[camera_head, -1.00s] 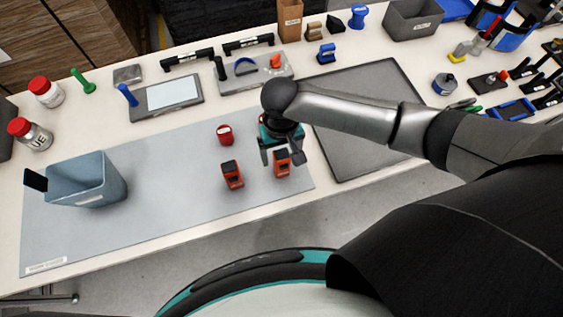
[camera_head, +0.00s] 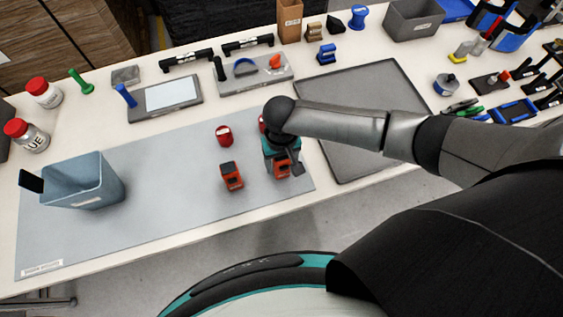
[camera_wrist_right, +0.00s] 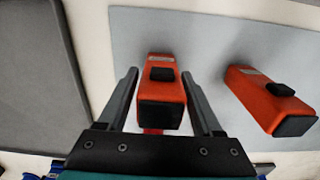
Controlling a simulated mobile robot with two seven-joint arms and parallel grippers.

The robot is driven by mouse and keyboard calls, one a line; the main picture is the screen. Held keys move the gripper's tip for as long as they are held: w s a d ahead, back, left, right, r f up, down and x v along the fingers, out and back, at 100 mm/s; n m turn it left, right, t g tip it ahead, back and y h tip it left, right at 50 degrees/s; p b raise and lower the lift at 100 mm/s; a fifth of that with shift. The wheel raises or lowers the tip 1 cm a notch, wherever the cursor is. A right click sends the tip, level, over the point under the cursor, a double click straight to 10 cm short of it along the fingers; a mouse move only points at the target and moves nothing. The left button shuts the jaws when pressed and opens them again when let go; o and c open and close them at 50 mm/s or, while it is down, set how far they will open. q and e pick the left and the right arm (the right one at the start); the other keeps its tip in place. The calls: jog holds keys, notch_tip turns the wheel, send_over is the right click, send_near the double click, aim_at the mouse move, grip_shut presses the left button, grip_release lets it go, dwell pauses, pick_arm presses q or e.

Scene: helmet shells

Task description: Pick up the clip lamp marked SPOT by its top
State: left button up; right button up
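Two orange-red lamps with black ends stand on the grey mat; no SPOT marking is legible on either. The right-hand lamp (camera_head: 281,167) is at my right gripper (camera_head: 283,170), partly hidden by it. In the right wrist view this lamp (camera_wrist_right: 163,70) lies between the two fingers of my right gripper (camera_wrist_right: 160,95), with a visible gap on each side. The fingers are open. The other lamp (camera_head: 231,176) stands to the left; in the wrist view it (camera_wrist_right: 265,98) is to the right, outside the fingers. My left gripper is not in view.
A red round object (camera_head: 224,135) stands behind the lamps, and another (camera_head: 262,123) is partly hidden by my wrist. A blue-grey bin (camera_head: 84,184) stands at the mat's left. A dark tray (camera_head: 352,165) lies to the right. The mat's middle (camera_head: 165,190) is clear.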

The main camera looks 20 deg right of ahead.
grip_shut()
dwell(0.3)
